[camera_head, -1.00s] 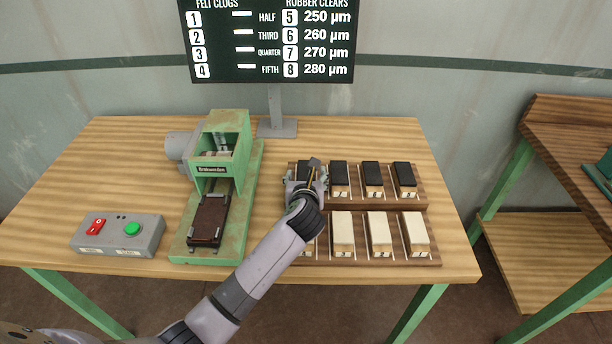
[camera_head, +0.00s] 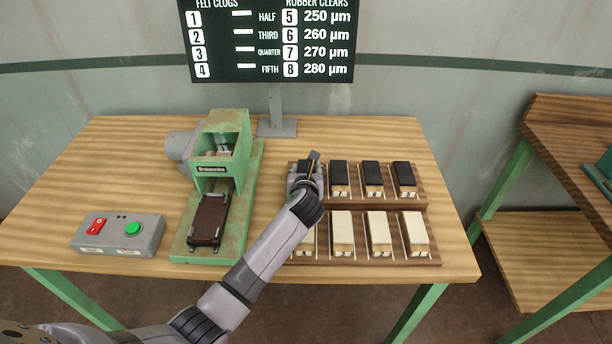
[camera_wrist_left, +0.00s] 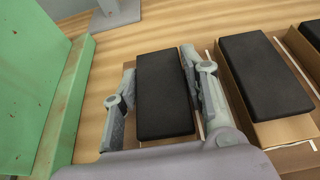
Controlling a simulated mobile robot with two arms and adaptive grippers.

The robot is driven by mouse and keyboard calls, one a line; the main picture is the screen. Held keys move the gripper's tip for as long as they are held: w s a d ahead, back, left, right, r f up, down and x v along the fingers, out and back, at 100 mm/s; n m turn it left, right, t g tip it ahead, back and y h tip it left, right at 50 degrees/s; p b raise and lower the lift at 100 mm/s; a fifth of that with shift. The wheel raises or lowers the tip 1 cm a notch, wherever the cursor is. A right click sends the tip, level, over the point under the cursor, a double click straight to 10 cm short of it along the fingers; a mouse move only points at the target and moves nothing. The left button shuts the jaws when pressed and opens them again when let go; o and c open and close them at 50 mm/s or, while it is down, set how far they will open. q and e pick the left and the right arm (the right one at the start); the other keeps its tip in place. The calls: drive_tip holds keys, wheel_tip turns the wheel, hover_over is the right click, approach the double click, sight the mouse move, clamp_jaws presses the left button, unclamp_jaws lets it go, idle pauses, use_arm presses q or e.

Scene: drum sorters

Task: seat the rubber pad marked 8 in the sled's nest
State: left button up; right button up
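My left gripper (camera_head: 309,168) is at the leftmost place of the back row. In the left wrist view my gripper (camera_wrist_left: 160,95) has one finger on each side of a black-topped rubber pad (camera_wrist_left: 165,95). A narrow gap shows beside the left finger, and the pad looks level in its slot. Its number is hidden. Three more black pads (camera_head: 339,174) (camera_head: 371,174) (camera_head: 404,175) stand to the right; their marks are too small to read. The sled (camera_head: 208,220), dark brown with grey clips, lies at the front of the green machine (camera_head: 222,150). My right gripper is not in view.
Several cream-topped blocks (camera_head: 342,229) fill the front row of the wooden rack (camera_head: 425,258). A control box (camera_head: 118,236) with red and green buttons stands left of the machine. A sign (camera_head: 270,40) stands behind the table. A second wooden bench (camera_head: 570,140) is at right.

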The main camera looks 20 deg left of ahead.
use_arm(q)
drive_tip(key=c, duration=0.6)
drive_tip(key=shift+c, duration=0.6)
drive_tip(key=shift+r, duration=0.15)
